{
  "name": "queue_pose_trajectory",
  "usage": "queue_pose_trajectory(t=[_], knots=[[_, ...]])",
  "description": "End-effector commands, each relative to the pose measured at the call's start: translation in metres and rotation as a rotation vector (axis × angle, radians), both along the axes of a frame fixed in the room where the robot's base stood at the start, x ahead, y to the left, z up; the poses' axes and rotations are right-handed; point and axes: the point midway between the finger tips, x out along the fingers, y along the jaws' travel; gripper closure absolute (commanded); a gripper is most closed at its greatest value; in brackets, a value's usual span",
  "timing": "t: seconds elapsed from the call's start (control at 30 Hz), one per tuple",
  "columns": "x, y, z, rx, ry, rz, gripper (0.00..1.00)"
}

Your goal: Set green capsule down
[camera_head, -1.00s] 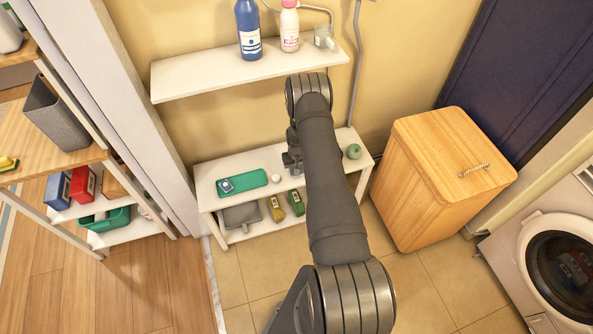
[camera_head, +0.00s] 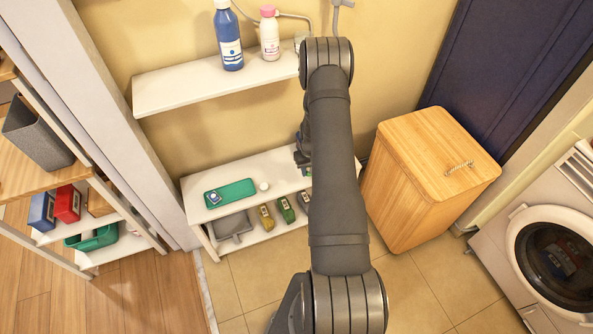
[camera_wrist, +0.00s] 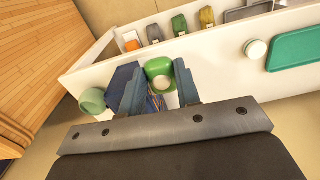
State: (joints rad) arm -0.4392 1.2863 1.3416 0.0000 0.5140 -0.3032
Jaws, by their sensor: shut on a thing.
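The green capsule (camera_wrist: 158,72), green with a pale end, sits between the two fingers of my gripper (camera_wrist: 160,84) in the wrist view. My gripper is shut on it, over the white low shelf (camera_wrist: 222,66). I cannot tell the gap between capsule and shelf. In the head view my arm hides the capsule and most of my gripper (camera_head: 302,155), which shows beside the arm near the shelf's back.
A teal tray (camera_head: 231,193) and a small white round item (camera_head: 264,187) lie on the shelf top. A pale green round item (camera_wrist: 92,100) and a dark blue item (camera_wrist: 122,75) are near my gripper. Several packs stand below. A wooden hamper (camera_head: 425,180) stands right.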

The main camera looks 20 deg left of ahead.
Motion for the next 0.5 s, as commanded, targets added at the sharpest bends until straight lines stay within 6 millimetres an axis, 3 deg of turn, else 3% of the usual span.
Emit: queue_pose_trajectory(t=[0.13, 0.27, 0.37, 0.5], knots=[[0.001, -0.01, 0.006, 0.001, -0.001, 0.0, 0.92], [-0.002, -0.006, 0.007, 0.0, 0.0, 0.004, 0.92], [-0.009, 0.013, 0.008, 0.001, -0.001, 0.013, 0.92], [-0.03, 0.058, 0.009, 0.001, -0.001, 0.027, 0.92]])
